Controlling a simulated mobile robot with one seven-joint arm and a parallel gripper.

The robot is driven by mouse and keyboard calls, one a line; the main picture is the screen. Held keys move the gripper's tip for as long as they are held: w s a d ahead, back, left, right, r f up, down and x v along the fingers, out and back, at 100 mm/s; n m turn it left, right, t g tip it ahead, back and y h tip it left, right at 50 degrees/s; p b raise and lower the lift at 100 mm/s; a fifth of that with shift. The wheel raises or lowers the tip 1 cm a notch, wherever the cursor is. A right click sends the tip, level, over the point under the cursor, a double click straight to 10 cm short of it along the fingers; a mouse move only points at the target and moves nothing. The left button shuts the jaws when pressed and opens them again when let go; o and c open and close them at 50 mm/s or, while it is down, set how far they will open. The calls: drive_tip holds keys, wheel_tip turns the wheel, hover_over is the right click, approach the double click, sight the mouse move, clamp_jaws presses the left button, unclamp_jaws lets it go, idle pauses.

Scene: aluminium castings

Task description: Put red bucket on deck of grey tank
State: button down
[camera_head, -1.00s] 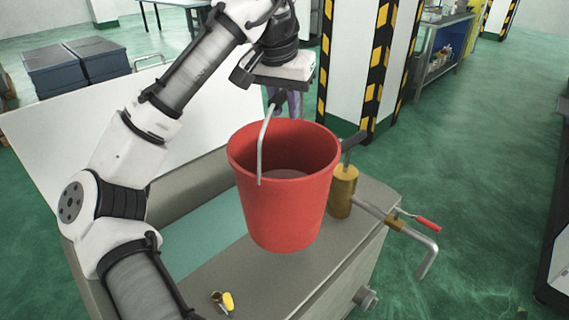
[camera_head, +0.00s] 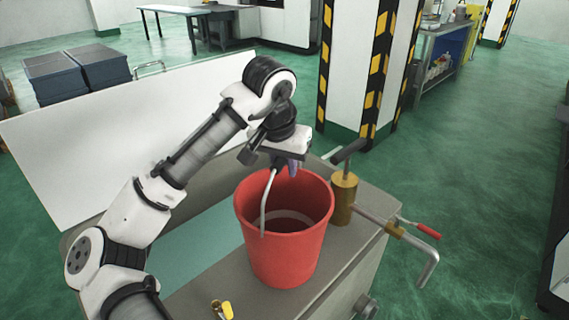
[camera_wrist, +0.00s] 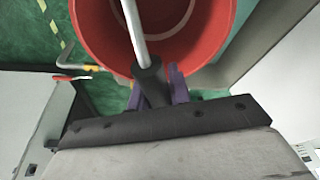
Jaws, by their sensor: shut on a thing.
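The red bucket (camera_head: 284,240) is upright at the deck of the grey tank (camera_head: 345,250), left of the brass pump. In the head view its base looks at or very near the deck; I cannot tell whether it touches. My gripper (camera_head: 286,166) is above the bucket's far rim, shut on the bucket's handle. In the wrist view my gripper (camera_wrist: 160,92) is shut around the handle's dark grip (camera_wrist: 150,82), with the red bucket (camera_wrist: 205,35) beyond it. The pale handle bar slants down to the bucket's near side.
A brass pump (camera_head: 343,198) with a bent spout (camera_head: 428,262) and a red-handled lever (camera_head: 428,231) stands right of the bucket. A small yellow item (camera_head: 222,309) lies on the deck in front. A white panel (camera_head: 120,130) stands behind the tank's open water (camera_head: 195,250).

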drive_tip(key=c, duration=1.3)
unclamp_jaws()
drive_tip(key=shift+f, duration=0.1)
drive_tip(key=v, duration=1.2)
drive_tip(key=shift+a, duration=0.1)
